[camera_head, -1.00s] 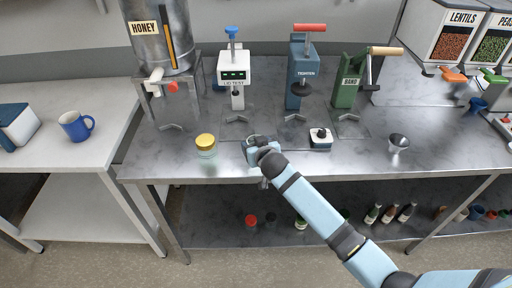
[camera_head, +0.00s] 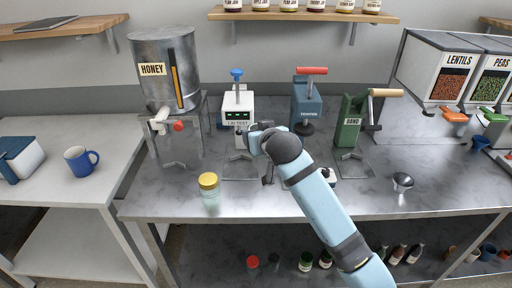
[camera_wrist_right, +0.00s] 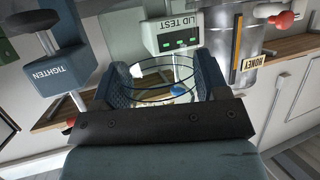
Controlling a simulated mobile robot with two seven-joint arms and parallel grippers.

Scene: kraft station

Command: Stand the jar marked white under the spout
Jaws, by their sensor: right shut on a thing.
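The honey tank (camera_head: 165,70) stands at the back left. Its white spout (camera_head: 158,120) has a red knob (camera_head: 178,126) beside it, above a bare metal locating bracket (camera_head: 173,164). My right gripper (camera_head: 256,138) is in front of the white lid test device (camera_head: 238,108), right of the spout. In the right wrist view my right gripper (camera_wrist_right: 153,88) is shut on a clear, open glass jar (camera_wrist_right: 150,95). A white patch shows at its far side; I cannot read it as a mark. The head view mostly hides this jar. My left gripper is not in view.
A yellow-lidded jar (camera_head: 209,191) stands at the table's front, left of my right arm. The blue tighten press (camera_head: 307,103) and green band tool (camera_head: 350,122) stand right of the lid tester.

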